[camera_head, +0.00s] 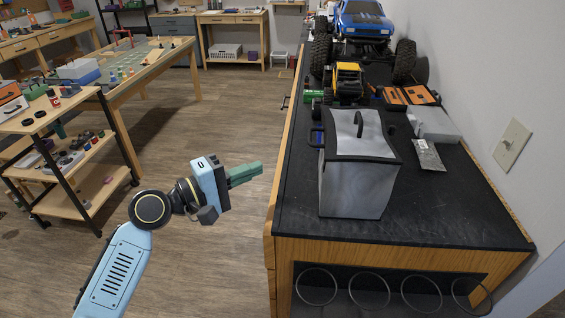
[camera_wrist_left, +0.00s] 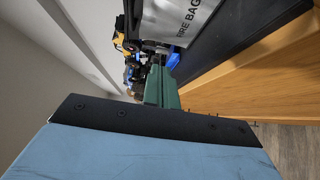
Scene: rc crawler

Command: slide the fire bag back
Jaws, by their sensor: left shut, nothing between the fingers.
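The fire bag (camera_head: 355,178) is a silver, box-shaped bag with a black-trimmed lid and black handles. It stands upright on the black bench top (camera_head: 455,215), near its front left edge. In the left wrist view its silver side (camera_wrist_left: 182,18) shows with the printed words "FIRE BAG". My left gripper (camera_head: 260,168) has green fingers, shut with nothing between them. It is left of the bench, over the floor, and apart from the bag. Its fingers also show in the left wrist view (camera_wrist_left: 162,88). My right gripper is not in view.
Behind the bag stand a yellow crawler (camera_head: 347,82) and a blue truck (camera_head: 362,22). Orange-and-black cases (camera_head: 410,95), a grey box (camera_head: 433,123) and a silver packet (camera_head: 428,155) lie to its right, near the wall. The bench top's front right is clear. Metal rings (camera_head: 369,291) hang below the front edge.

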